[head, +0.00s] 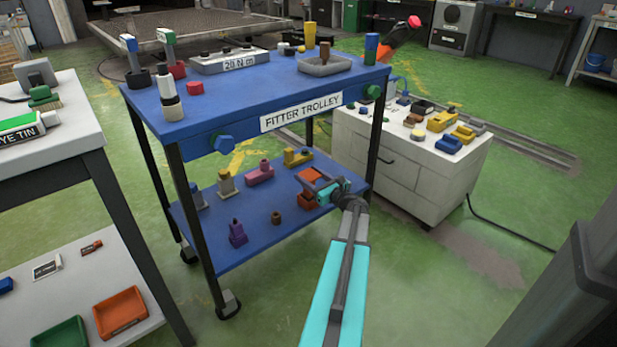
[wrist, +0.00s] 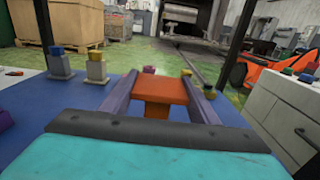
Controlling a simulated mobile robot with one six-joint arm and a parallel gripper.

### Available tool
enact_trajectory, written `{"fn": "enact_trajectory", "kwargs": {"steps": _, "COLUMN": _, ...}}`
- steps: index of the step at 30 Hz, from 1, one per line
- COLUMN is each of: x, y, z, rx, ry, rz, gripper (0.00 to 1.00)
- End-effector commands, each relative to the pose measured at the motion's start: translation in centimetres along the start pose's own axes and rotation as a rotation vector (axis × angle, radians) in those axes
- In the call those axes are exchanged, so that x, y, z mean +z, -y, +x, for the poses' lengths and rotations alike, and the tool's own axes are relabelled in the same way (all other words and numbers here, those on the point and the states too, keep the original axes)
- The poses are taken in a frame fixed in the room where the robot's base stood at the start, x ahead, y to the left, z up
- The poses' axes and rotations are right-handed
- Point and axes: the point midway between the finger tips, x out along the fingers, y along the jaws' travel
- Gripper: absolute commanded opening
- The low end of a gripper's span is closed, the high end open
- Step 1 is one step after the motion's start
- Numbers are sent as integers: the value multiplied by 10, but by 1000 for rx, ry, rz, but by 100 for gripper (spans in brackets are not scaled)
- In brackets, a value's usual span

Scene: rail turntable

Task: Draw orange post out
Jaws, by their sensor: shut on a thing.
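The orange post (wrist: 159,90) is between the two jaws of my gripper (wrist: 158,98) in the wrist view, with a wide flat top and a narrower part below. In the head view the orange post (head: 306,199) is on the lower shelf of the blue trolley (head: 265,232), at its right end. My gripper (head: 318,187) reaches in from the right, low under the top deck, and is shut on the post. The jaws hide part of it. I cannot tell how deep its lower end sits.
On the lower shelf stand a purple piece (head: 237,233), a small brown piece (head: 276,218), a pink piece (head: 260,173), a yellow piece (head: 298,156) and a grey post (head: 227,184). The trolley's top deck (head: 255,97) is overhead. A white cabinet (head: 410,170) stands to the right.

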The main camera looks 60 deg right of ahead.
Motion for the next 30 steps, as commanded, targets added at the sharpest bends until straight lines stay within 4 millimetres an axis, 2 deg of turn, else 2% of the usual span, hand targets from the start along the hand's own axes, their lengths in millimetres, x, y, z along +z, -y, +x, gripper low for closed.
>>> {"fn": "enact_trajectory", "kwargs": {"steps": 30, "x": 12, "y": 1, "z": -1, "rx": -1, "ry": 2, "rz": 0, "gripper": 28}}
